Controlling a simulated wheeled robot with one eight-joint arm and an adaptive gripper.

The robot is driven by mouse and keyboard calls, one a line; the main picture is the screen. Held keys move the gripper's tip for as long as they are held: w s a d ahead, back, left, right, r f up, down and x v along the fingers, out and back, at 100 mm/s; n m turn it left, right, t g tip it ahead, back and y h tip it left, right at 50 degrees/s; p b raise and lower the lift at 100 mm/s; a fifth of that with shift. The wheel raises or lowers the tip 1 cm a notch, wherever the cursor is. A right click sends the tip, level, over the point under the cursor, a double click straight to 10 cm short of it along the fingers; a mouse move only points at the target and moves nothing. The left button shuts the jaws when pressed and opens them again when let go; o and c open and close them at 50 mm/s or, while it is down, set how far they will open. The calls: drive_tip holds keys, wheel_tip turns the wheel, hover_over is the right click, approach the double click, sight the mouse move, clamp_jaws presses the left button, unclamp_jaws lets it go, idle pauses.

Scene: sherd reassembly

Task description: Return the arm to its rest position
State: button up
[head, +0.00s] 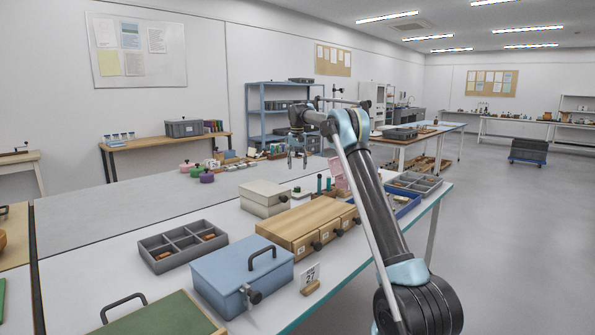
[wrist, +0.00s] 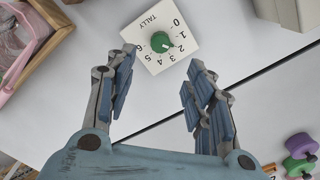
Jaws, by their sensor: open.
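My gripper (wrist: 162,92) is open and empty in the wrist view, with its two blue-padded fingers spread apart. It points down over the white table. A white tally dial (wrist: 160,40) with a green knob lies on the table beyond the fingertips, and nothing is between the fingers. In the head view my arm reaches up and bends over the table, and my gripper (head: 297,158) hangs downward at its end, above the far part of the table.
A blue box (head: 235,275), a grey divided tray (head: 182,246), wooden drawers (head: 300,222) and a cream box (head: 263,197) stand on the near table. Purple and green knobbed pieces (wrist: 301,148) lie right in the wrist view. Open floor (head: 510,240) lies to the right.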

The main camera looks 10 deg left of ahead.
drive_tip(key=s+d+r, duration=0.6)
drive_tip(key=s+d, duration=0.3)
drive_tip(key=s, duration=0.2)
drive_tip(key=s+d+r, duration=0.5)
drive_tip(key=s+d, duration=0.4)
drive_tip(key=s, duration=0.1)
drive_tip(key=s+d+t, duration=0.1)
drive_tip(key=s+d, duration=0.4)
drive_tip(key=s, duration=0.7)
drive_tip(key=s+d+f, duration=0.3)
drive_tip(key=s+f, duration=0.1)
drive_tip(key=s, duration=0.5)
drive_tip(key=s+d+f, duration=0.4)
drive_tip(key=s+f, duration=0.1)
drive_tip(key=s, duration=0.4)
drive_tip(key=s+d+f+t, duration=0.1)
drive_tip(key=s+d+f, duration=0.1)
drive_tip(key=s+f, duration=1.4)
drive_tip(key=shift+s+d+f+m, duration=0.3)
drive_tip(key=shift+s+d+m, duration=0.1)
drive_tip(key=shift+s, duration=0.05)
